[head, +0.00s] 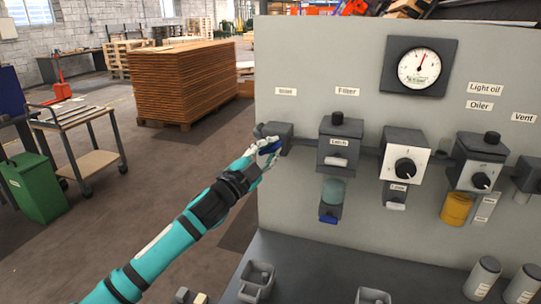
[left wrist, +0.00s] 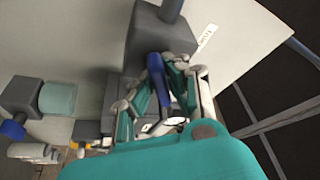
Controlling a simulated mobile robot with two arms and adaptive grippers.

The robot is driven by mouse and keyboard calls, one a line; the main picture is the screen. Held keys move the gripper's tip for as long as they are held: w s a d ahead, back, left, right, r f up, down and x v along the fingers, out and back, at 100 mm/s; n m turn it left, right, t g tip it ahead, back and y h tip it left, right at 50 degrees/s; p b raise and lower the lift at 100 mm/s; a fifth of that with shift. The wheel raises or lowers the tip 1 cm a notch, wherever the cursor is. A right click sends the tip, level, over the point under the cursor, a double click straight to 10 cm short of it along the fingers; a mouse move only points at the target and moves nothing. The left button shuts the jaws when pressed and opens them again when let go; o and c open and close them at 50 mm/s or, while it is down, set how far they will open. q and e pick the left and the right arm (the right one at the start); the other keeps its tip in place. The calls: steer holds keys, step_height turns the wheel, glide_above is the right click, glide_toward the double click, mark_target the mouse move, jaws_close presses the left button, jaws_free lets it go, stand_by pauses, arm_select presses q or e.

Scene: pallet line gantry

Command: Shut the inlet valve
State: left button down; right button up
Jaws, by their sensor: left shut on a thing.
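The inlet valve (head: 284,136) is a dark grey block on the pale panel, under the label "Inlet" (head: 286,91). Its blue lever (head: 267,149) sits at the block's left side, partly covered by my left gripper (head: 268,146). In the left wrist view, the blue lever (left wrist: 157,82) runs from the grey valve block (left wrist: 155,34) towards my palm, between the fingers of the left gripper (left wrist: 162,85). That gripper is shut on the lever. The lever's exact angle to the pipe is hard to tell. My right gripper is not in view.
To the right on the panel are the filter (head: 338,143), a regulator with a black knob (head: 404,168), the oiler (head: 478,160) and a pressure gauge (head: 419,68). Small grey bins (head: 257,281) stand on the ledge below. Open floor lies left, with a trolley (head: 84,150).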

arm_select(q)
steer(key=shift+f+n+t+y+b, duration=0.15)
steer(key=shift+n+t+b, duration=0.35)
steer(key=shift+n, duration=0.55)
steer(key=shift+r+n+t+y+b, duration=0.1)
steer(key=shift+n+t+y+b, duration=0.2)
steer(key=shift+n+b, duration=0.55)
steer(key=shift+n+t+y+b, duration=0.4)
steer(key=shift+n+t+y, duration=0.3)
steer(key=shift+n, duration=1.2)
steer(key=shift+n+t+y+b, duration=0.45)
steer(key=shift+n+y, duration=0.3)
steer(key=shift+n, duration=1.05)
steer(key=shift+n+t+y, duration=0.35)
steer(key=shift+n+y, duration=0.35)
steer(key=shift+n, duration=1)
steer(key=c, duration=1.3)
jaws_free()
steer(key=shift+a, duration=0.1)
steer(key=shift+c, duration=0.2)
steer(key=v, duration=1.2)
